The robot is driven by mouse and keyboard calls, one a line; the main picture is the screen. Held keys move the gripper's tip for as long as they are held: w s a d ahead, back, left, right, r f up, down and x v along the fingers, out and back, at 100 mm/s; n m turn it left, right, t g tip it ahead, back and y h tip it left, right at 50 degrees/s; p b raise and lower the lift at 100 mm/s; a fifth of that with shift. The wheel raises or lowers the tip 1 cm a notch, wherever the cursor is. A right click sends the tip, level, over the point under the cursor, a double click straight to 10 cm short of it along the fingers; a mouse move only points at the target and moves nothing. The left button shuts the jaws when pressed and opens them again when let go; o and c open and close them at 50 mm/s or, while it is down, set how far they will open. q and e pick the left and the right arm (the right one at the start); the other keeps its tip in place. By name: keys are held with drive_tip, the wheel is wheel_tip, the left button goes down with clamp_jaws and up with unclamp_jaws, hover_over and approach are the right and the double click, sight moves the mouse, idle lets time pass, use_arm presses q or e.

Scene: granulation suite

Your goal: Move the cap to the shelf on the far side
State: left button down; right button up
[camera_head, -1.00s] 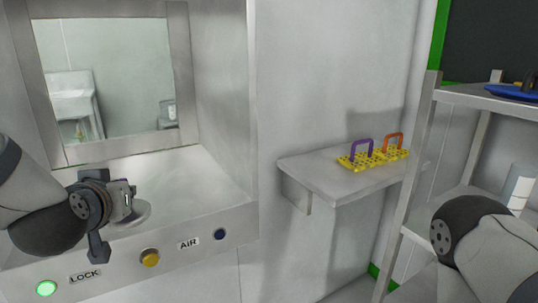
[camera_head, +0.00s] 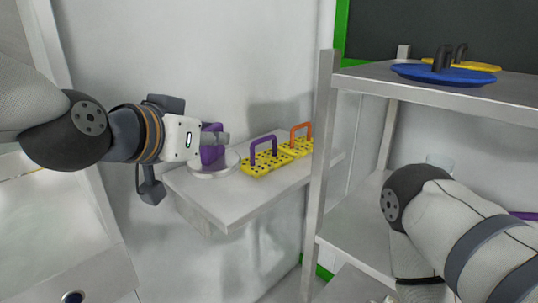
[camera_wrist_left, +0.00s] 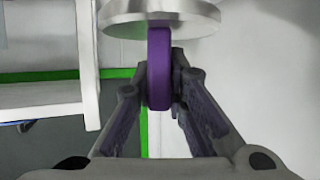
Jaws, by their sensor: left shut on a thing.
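The cap is a round silver disc (camera_head: 222,166) with a purple handle (camera_head: 210,152). My left gripper (camera_head: 212,140) is shut on the handle, with the disc below it. In the left wrist view the purple handle (camera_wrist_left: 159,70) stands between the two fingers, and the silver disc (camera_wrist_left: 160,14) is at the top. The cap appears in front of or over the left part of a pale wall shelf (camera_head: 225,203); I cannot tell whether it touches the surface. My right arm shows at the lower right, but its gripper is out of view.
Two yellow perforated plates, one with a purple handle (camera_head: 262,168) and one with an orange handle (camera_head: 297,146), occupy the wall shelf's far part. A metal rack (camera_head: 325,150) stands right, with a blue lid (camera_head: 420,75) and a yellow lid (camera_head: 482,67) on top.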

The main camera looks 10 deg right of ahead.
use_arm(q)
drive_tip(key=w+f, duration=0.3)
drive_tip(key=w, duration=0.1)
drive_tip(key=w+d+f+b, duration=0.1)
drive_tip(key=w+f, duration=0.2)
drive_tip(key=w, duration=0.1)
drive_tip(key=w+f, duration=0.3)
drive_tip(key=w, duration=0.1)
drive_tip(key=shift+w+d, duration=0.3)
drive_tip(key=shift+w+f, duration=0.15)
drive_tip(key=shift+w, duration=0.1)
drive_tip(key=shift+w+f+b, duration=0.2)
drive_tip(key=shift+f+b, duration=0.05)
drive_tip(key=shift+f, duration=0.65)
drive_tip(key=shift+w+f+b, duration=0.2)
drive_tip(key=shift+f, duration=0.65)
use_arm(e)
drive_tip(key=shift+s+f+g, duration=0.6)
drive_tip(key=shift+s+f, duration=0.55)
drive_tip(key=shift+s, duration=0.15)
use_arm(q)
drive_tip(key=shift+d+f, duration=0.1)
drive_tip(key=shift+f, duration=0.05)
drive_tip(key=c, duration=1.6)
unclamp_jaws()
